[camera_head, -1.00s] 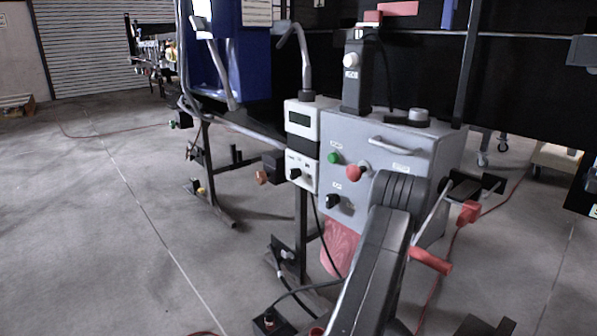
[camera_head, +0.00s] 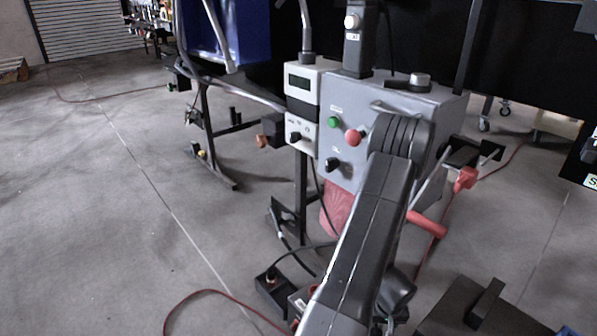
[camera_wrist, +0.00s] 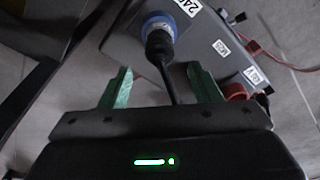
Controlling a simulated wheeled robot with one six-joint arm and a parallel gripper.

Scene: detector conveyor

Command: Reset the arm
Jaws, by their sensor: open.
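My gripper (camera_wrist: 162,88) shows in the wrist view with two green fingers spread apart. It is open, and nothing is gripped between the fingers. Beyond the fingers is a grey box (camera_wrist: 207,42) with a blue plug (camera_wrist: 158,27) and a black cable (camera_wrist: 165,72). The cable passes through the picture between the fingers, but I cannot tell how far it is from them. In the head view my dark arm rises in front of the grey control box, and my gripper is not clearly visible there.
The grey control box (camera_head: 385,102) has a green button (camera_head: 333,122), a red button (camera_head: 353,138) and a black knob (camera_head: 332,164). A white display unit (camera_head: 299,84) stands beside it. A red cable (camera_head: 205,293) lies on the floor. Open floor (camera_head: 90,220) spreads to the left.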

